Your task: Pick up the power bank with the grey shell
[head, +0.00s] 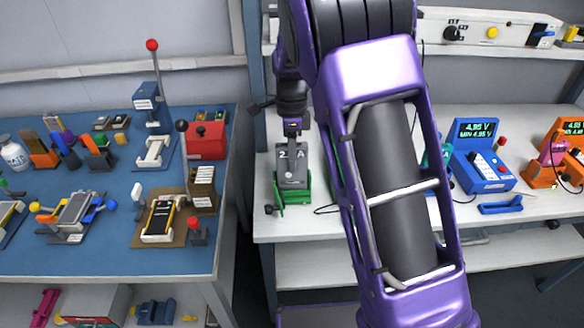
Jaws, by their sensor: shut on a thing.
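The fingertips are small and dark here, so the exact contact is hard to see. I cannot tell whether the block still rests in the holder or is lifted slightly.
My purple arm hides the bench right of the holder. Further right are a blue meter (484,155) and an orange device (560,155). A blue-topped table (100,262) at left carries several fixtures, a lever press (153,110) and a red box (207,141). A gap separates the tables.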

